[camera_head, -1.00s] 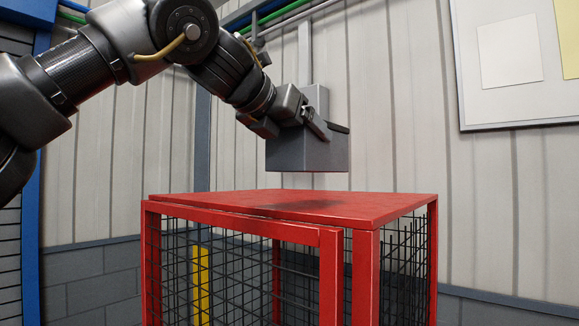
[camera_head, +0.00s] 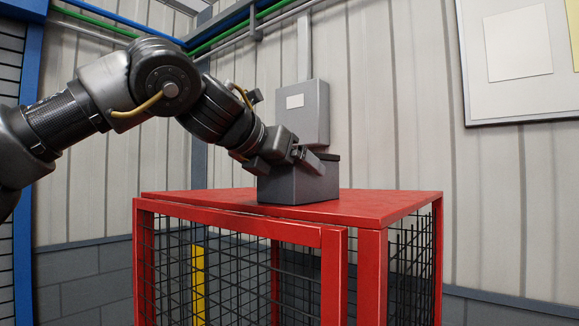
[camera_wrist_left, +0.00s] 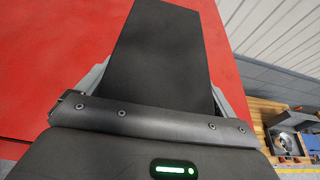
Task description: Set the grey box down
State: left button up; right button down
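The far finger is partly hidden by the box in the head view. My right gripper is not in view.
A grey wall cabinet (camera_head: 303,112) with a conduit stands behind the cage. A framed board (camera_head: 520,60) hangs at right. The red top is bare to the right of the box. A wooden bench (camera_wrist_left: 268,108) shows at the right of the left wrist view.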

pick_arm(q)
jog(key=shift+o, duration=0.4)
jog(key=shift+s+d+r, duration=0.1)
jog(key=shift+s+r, duration=0.1)
jog(key=shift+s, duration=0.2)
jog(key=shift+s+r, duration=0.15)
jog(key=shift+s, duration=0.15)
jog(key=shift+s+a+r+b, duration=0.1)
jog(key=shift+s+a+b, duration=0.2)
jog(key=shift+a, duration=0.2)
jog(key=b+v, duration=0.2)
jog(key=v, duration=0.9)
jog(key=shift+b, duration=0.35)
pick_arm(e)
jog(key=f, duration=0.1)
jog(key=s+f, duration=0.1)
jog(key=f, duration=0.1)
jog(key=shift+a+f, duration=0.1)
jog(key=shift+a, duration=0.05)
pick_arm(q)
jog(key=shift+d, duration=0.1)
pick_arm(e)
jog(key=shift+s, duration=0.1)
